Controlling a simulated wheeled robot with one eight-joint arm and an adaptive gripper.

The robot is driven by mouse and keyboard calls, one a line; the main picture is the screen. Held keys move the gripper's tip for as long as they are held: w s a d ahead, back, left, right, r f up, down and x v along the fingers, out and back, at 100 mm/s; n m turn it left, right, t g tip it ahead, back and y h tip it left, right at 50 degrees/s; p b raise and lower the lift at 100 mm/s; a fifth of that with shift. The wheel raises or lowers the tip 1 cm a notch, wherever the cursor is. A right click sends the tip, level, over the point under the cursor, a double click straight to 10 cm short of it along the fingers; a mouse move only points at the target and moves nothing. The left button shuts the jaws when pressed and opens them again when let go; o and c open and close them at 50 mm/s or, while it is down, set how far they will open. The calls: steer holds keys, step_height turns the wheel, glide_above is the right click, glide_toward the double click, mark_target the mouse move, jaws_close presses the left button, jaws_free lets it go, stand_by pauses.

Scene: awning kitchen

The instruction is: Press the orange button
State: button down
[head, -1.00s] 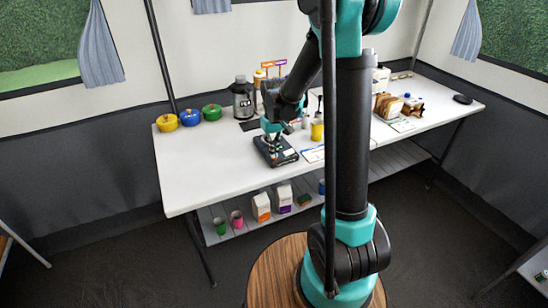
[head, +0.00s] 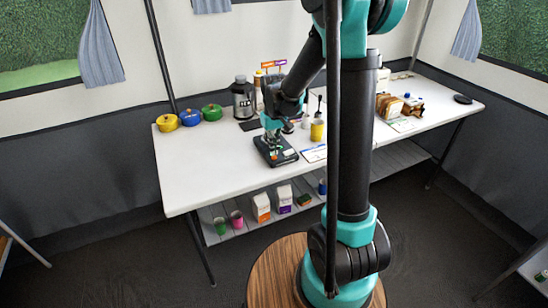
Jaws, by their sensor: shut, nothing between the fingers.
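A dark flat device (head: 284,156) lies on the white table, left of the yellow cup. My gripper (head: 275,145) is shut and empty, pointing down just above or on this device; I cannot tell whether it touches. An orange spot, too small to identify surely as the orange button, shows near the fingertips. My gripper and wrist hide part of the device's far side.
Blue, yellow and green lidded pots (head: 189,117) stand at the table's left back. A dark blender-like jar (head: 243,98) stands behind the gripper. A yellow cup (head: 318,130) and a white sheet (head: 315,153) are right of the device. The table's (head: 205,165) left front is clear.

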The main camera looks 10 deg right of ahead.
mark_target(274, 157)
step_height(274, 157, up, 10)
stand_by(4.8)
steer(key=shift+s, duration=0.1)
stand_by(0.3)
steer(key=s+d+f+m+t, duration=0.1)
steer(key=s+d+f, duration=0.3)
steer(key=s, duration=0.6)
steer(key=s+d+f+m+t, duration=0.2)
steer(key=s+d+f, duration=0.3)
steer(key=s, duration=0.5)
steer(key=shift+s+f+m+t, duration=0.15)
steer(key=shift+f+m+t, duration=0.15)
steer(key=shift+f+t, duration=0.35)
